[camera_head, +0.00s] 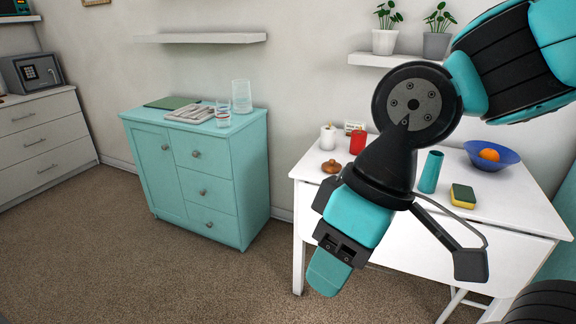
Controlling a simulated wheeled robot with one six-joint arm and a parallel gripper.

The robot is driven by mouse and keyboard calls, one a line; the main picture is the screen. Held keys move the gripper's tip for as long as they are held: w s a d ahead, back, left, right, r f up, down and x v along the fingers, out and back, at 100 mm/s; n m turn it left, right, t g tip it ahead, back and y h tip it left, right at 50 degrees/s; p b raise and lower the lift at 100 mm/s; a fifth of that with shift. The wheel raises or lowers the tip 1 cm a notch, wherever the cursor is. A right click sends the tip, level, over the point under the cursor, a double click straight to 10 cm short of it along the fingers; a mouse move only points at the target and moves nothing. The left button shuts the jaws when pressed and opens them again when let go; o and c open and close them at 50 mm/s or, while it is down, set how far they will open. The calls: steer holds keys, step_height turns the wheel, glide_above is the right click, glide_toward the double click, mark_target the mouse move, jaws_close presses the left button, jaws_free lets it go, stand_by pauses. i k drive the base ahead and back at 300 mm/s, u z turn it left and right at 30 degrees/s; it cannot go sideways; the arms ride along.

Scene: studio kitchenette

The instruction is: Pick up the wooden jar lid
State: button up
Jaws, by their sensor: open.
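The wooden jar lid (331,167), a small brown round piece with a knob, lies near the left end of the white table (309,185). My gripper (398,272) hangs in front of the table, nearer the camera and below and right of the lid in the picture. It is open, with its two fingers spread wide, and nothing shows between them. My arm and gripper hide the middle of the table.
A white bottle (327,138) and a red canister (357,142) stand close behind the lid. A teal cup (431,172), a sponge (463,196) and a blue bowl (506,158) with an orange are farther right. A teal cabinet (246,155) stands left; carpet between is clear.

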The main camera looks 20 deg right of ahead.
mark_target(330, 167)
steer(key=u, duration=0.25)
steer(key=i, duration=0.8)
steer(key=z, duration=0.65)
steer(key=i, duration=0.55)
steer(key=z, duration=0.45)
